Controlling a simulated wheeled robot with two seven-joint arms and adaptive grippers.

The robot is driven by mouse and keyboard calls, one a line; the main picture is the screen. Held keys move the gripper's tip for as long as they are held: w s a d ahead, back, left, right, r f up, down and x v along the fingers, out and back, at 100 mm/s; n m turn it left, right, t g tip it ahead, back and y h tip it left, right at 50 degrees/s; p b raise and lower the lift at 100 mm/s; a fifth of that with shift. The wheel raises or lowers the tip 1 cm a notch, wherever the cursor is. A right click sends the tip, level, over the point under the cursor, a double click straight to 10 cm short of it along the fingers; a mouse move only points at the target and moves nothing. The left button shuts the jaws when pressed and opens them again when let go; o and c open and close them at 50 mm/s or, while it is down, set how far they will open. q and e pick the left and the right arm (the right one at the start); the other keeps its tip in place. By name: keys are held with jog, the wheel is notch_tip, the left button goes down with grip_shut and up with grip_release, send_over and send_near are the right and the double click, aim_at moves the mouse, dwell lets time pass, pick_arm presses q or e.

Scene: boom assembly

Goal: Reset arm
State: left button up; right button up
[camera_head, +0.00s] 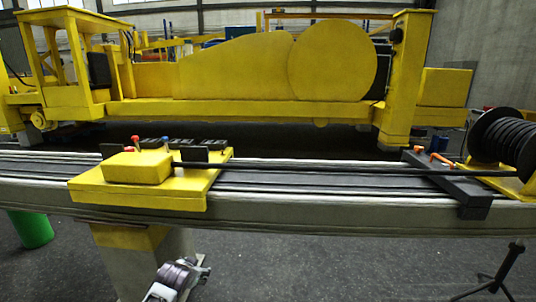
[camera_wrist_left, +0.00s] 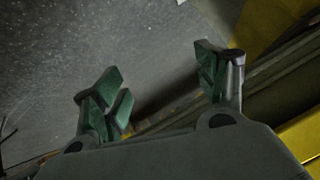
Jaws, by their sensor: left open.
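My left gripper (camera_wrist_left: 163,78) shows in the left wrist view with its two green-padded fingers spread wide apart. Nothing is held between them; dark grey floor shows through the gap. In the head view part of an arm (camera_head: 175,280) shows at the bottom edge, left of centre, below and in front of the grey beam (camera_head: 300,213). No fingertips can be made out there. My right gripper is not in either view.
A yellow carriage (camera_head: 195,187) with a yellow block sits on the beam. A thin dark rod (camera_head: 320,165) runs right from it, over a black crosspiece (camera_head: 450,182), toward a black cable reel (camera_head: 505,140). A large yellow machine (camera_head: 240,70) stands behind. A green bin (camera_head: 33,230) stands lower left.

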pick_arm(q)
jog(key=s+d+f+g, duration=0.3)
jog(key=s+f, duration=1.1)
jog(key=s, duration=0.4)
jog(key=s+d+f+n+g+h+p, duration=0.1)
jog(key=s+d+f+g, duration=0.2)
jog(key=s+f, duration=1.2)
jog(key=s+g, duration=0.1)
jog(key=s, duration=0.2)
jog(key=shift+s+d+p, duration=0.3)
jog(key=shift+s, duration=0.05)
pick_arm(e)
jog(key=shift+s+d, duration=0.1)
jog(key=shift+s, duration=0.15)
pick_arm(q)
jog(key=shift+s+f, duration=0.1)
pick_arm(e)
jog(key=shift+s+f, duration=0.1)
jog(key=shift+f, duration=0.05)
